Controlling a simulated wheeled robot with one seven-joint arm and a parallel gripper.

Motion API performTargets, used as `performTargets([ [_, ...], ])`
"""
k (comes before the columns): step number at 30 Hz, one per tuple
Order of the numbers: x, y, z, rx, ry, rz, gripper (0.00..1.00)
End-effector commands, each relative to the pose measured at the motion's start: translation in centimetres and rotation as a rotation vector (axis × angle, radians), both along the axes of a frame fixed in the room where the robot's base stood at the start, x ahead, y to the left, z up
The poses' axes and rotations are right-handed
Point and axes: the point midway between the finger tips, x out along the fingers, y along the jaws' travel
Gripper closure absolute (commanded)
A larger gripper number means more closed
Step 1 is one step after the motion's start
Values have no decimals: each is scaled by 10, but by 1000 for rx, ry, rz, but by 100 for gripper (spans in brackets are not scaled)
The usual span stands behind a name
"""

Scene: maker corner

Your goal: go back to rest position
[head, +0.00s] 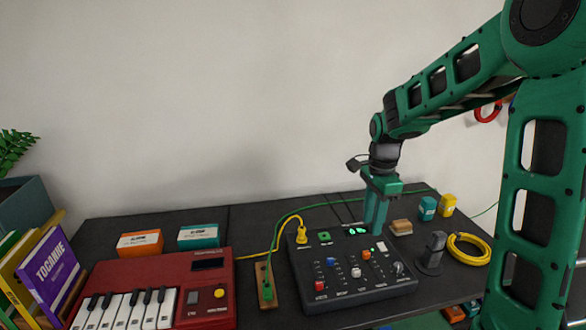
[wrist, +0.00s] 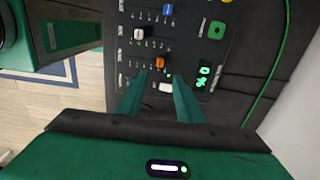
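My gripper (head: 375,228) points down over the back right of the black mixer (head: 340,293), at the end of my green arm. In the wrist view my gripper (wrist: 160,82) has its two fingers apart, with a small white switch (wrist: 166,88) and bare panel seen between them. Nothing is held. The fingertips are close to the panel; whether they touch it I cannot tell. The white switch (head: 381,247) also shows in the head view, just in front of the fingers.
A yellow plug (head: 301,233) stands in the mixer. A red keyboard (head: 205,275) lies left. Above the table is free.

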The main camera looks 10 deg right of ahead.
Motion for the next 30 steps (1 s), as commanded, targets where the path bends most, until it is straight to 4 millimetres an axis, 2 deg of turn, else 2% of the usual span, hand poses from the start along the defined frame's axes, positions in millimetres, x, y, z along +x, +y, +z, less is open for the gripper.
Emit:
performTargets([
  [2, -6, -4, 4, -4, -1, 20, 67],
  [5, -27, -14, 13, -16, -2, 87, 67],
  [8, -61, -29, 26, -31, 3, 199, 67],
  [12, -117, -47, 41, -41, 12, 383, 67],
  [17, -183, -60, 48, -35, 17, 596, 67],
  [21, -235, -64, 47, -18, 14, 776, 67],
  [25, -270, -62, 42, 0, 8, 907, 67],
  [30, -291, -62, 37, 13, 0, 997, 67],
])
